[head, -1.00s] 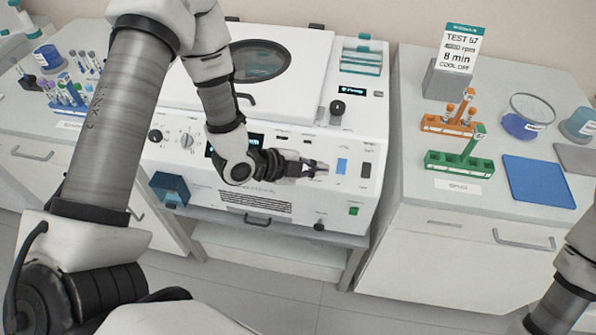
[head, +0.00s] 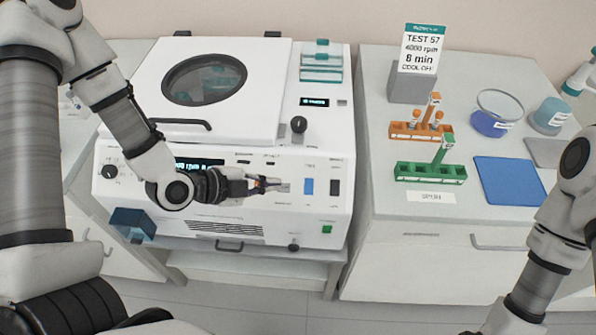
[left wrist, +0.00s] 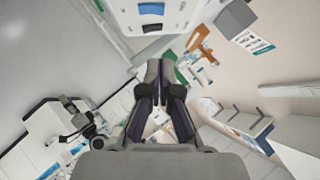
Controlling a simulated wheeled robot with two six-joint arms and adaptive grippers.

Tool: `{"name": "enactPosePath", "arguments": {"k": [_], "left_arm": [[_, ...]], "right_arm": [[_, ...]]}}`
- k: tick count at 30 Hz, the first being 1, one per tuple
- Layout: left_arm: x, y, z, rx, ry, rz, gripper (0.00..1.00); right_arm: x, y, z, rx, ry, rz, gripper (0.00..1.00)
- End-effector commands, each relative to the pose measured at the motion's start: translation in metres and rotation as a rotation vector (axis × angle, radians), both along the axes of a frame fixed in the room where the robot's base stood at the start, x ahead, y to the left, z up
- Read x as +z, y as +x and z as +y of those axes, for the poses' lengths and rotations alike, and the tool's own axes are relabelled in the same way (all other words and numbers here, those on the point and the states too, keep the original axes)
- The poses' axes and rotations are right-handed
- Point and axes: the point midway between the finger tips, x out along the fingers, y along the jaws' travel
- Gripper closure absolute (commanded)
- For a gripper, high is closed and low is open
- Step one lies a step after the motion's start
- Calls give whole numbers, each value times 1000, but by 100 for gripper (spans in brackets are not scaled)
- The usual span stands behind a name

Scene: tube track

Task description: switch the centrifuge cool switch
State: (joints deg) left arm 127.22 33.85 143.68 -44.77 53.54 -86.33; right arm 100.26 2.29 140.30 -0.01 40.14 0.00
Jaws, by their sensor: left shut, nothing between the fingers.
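The white centrifuge (head: 265,222) has a front panel with a blue rocker switch (head: 308,187) and a dark rocker switch (head: 335,188) side by side. Their labels are too small to read, so I cannot tell which is the cool switch. Both also show in the left wrist view, blue (left wrist: 151,8) and dark (left wrist: 152,28). My left gripper (head: 281,186) is shut and empty, its tips just left of the blue switch in the head view. The fingertips (left wrist: 160,68) are together in the left wrist view. Contact with the panel cannot be told. My right gripper is out of view.
A sign (head: 421,48) reads TEST 57, 4000 rpm, 8 min, COOL OFF. A black knob (head: 298,124), a lit display (head: 199,163) and a green switch (head: 327,229) are on the centrifuge. Orange (head: 405,131) and green (head: 415,172) racks stand on the right counter.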

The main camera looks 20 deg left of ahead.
Motion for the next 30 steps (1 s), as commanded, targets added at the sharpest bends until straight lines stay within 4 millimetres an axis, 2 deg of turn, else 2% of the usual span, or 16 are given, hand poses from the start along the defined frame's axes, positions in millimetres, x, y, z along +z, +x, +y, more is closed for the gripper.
{"name": "enactPosePath", "arguments": {"k": [5, 8, 19, 20, 21, 26, 30], "left_arm": [[-2, 1, -1, -1, -1, 0, 100], [-8, 4, -3, -2, 0, -3, 100], [-41, 34, -29, -5, 6, -6, 100], [-35, 38, -32, -4, 8, -1, 100], [-37, 43, -37, -4, 9, 2, 100], [-54, 64, -57, -7, 4, 1, 100], [-72, 80, -51, 2, -2, 2, 100]], "right_arm": [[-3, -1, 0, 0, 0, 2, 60], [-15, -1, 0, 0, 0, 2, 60], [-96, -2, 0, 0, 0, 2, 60], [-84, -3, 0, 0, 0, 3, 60], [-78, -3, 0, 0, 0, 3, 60], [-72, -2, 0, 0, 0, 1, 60], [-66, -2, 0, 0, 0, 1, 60]]}}
